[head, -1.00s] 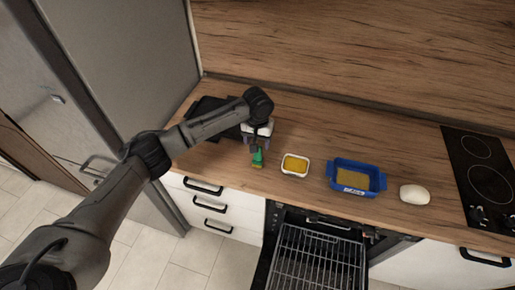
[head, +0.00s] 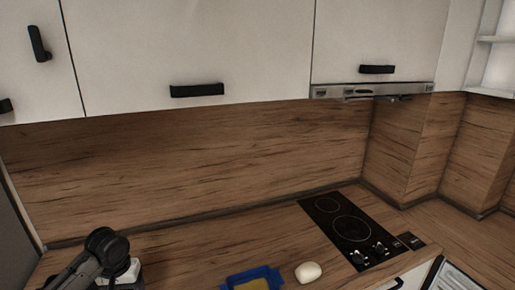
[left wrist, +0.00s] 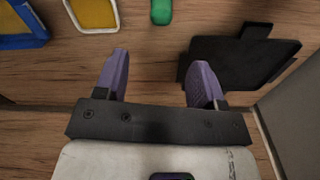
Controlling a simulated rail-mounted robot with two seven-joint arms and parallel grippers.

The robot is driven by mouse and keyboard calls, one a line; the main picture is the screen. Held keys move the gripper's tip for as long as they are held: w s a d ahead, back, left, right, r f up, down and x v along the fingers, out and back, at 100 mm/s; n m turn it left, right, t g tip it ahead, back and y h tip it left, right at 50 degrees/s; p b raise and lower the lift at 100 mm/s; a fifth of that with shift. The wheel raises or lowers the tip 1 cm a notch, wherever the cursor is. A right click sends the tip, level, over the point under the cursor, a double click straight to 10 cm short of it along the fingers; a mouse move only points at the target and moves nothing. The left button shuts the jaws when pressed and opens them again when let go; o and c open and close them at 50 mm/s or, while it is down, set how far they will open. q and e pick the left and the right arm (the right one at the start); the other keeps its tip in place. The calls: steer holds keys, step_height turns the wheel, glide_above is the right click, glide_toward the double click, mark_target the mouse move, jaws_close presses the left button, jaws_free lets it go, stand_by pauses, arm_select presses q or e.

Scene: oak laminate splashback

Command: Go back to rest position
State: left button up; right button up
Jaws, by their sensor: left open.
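My left gripper (left wrist: 159,65) is open and empty in the left wrist view. Its two purple fingers stand wide apart above the wooden counter (left wrist: 150,78). In the head view my left wrist shows at the bottom left, and its fingertips are out of the frame. A green object (left wrist: 161,12) lies on the counter at the top of the left wrist view, apart from the fingers. My right gripper is in neither view.
A white dish with yellow contents (left wrist: 93,12), a blue dish (head: 262,272) and a dark tray (left wrist: 232,62) are on the counter. A white rounded object (head: 308,272) lies near the cooktop (head: 350,230). Upper cabinets (head: 200,50) hang above.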

arm_select(q)
steer(key=w+d+r+m+t+y, duration=0.1)
steer(key=w+d+r+m+t, duration=0.2)
steer(key=r, duration=0.4)
steer(key=d+r+m+t+y, duration=0.2)
steer(key=r+m+t, duration=0.25)
steer(key=r, duration=0.25)
steer(key=s+d+m+t+h, duration=0.2)
steer(key=s+d+t, duration=0.35)
steer(key=d, duration=0.25)
steer(key=s+d+f+n+g+h, duration=0.15)
steer(key=s+f+n+g, duration=0.6)
steer(key=s+f, duration=2.6)
step_height(320, 180, up, 27)
steer(key=s+m+g+p, duration=0.1)
steer(key=m+g+p, duration=0.1)
steer(key=p, duration=2.3)
steer(key=shift+s+d+f, duration=0.2)
steer(key=shift+s+d, duration=0.15)
steer(key=shift+s, duration=0.05)
